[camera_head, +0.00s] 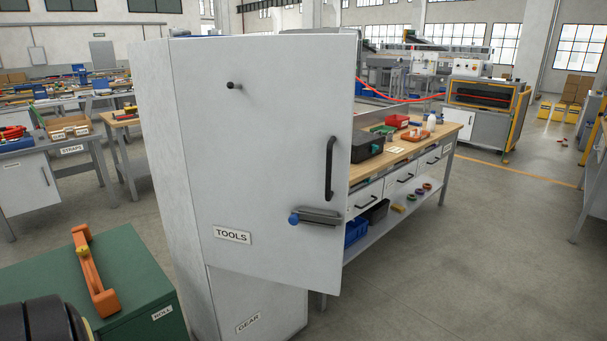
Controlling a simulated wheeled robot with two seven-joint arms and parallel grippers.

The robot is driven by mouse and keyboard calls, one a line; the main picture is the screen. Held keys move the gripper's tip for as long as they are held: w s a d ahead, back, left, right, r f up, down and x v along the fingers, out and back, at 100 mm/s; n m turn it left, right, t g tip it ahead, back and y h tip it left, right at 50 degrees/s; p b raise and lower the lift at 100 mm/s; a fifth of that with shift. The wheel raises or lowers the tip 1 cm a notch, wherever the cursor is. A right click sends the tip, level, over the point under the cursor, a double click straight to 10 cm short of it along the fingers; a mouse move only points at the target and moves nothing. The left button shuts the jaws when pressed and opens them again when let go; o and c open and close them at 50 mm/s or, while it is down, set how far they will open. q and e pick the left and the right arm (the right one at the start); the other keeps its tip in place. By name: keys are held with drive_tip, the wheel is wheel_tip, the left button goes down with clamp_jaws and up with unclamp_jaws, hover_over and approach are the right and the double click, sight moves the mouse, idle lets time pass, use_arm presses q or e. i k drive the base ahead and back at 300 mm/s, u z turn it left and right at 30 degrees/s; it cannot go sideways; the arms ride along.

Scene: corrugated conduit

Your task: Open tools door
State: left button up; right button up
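The tools door (260,150) is a pale grey panel labelled TOOLS on the tall cabinet (165,150). It has a black vertical handle (330,168) near its right edge, a small black knob (234,86) high up, and a grey latch lever with a blue knob (294,218) below the handle. The door's right and lower edges stand out past the cabinet body, so it looks swung partly open from its left side. The cabinet's inside is hidden behind it. Neither of my grippers is in view.
A green box (120,275) with an orange handle stands at the left front. A workbench (440,142) with drawers and bins stands behind and right of the door. The floor (470,270) at right is clear.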

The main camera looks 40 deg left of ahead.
sight(267, 120)
drive_tip(key=u, duration=1.5)
